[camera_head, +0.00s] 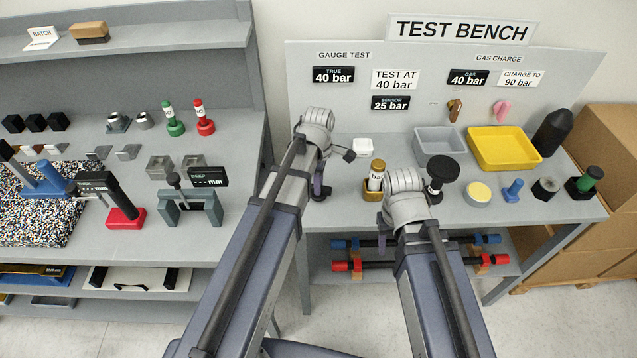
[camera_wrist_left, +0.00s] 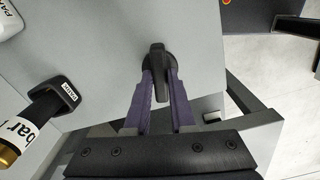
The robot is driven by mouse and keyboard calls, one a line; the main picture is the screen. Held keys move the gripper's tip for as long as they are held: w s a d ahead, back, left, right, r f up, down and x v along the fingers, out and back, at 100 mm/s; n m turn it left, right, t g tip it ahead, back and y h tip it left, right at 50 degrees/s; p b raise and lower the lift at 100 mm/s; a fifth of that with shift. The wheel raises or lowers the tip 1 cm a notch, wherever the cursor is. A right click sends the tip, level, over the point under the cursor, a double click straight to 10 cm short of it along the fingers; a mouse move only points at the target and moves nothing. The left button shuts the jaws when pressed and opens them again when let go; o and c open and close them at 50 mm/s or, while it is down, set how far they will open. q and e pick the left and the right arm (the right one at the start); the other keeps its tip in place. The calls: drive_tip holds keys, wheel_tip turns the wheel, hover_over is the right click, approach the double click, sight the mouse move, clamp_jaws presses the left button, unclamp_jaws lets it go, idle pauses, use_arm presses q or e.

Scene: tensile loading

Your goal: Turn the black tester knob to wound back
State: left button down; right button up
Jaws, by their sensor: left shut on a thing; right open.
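The black tester knob (camera_wrist_left: 158,72) shows in the left wrist view, a narrow bar-shaped grip on a round dark base against a grey surface. My left gripper (camera_wrist_left: 160,88) is shut on it, with one purple finger on each side of the bar. In the head view my left gripper (camera_head: 318,187) is low at the left end of the test bench, and its wrist and fingers hide most of the knob. My right gripper (camera_head: 385,216) is open at the bench's front edge, its fingers mostly hidden by its own wrist.
A black round-topped piece (camera_head: 443,169) stands beside my right wrist. Behind are a grey tray (camera_head: 440,141) and a yellow tray (camera_head: 503,147). Red and blue bars lie on the shelf below.

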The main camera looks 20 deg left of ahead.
use_arm(q)
drive_tip(key=m, duration=0.7)
drive_tip(key=shift+m, duration=0.4)
drive_tip(key=m, duration=0.3)
drive_tip(key=shift+m, duration=2.1)
drive_tip(key=c, duration=0.8)
unclamp_jaws()
drive_tip(key=shift+o, duration=0.2)
drive_tip(key=shift+r, duration=0.15)
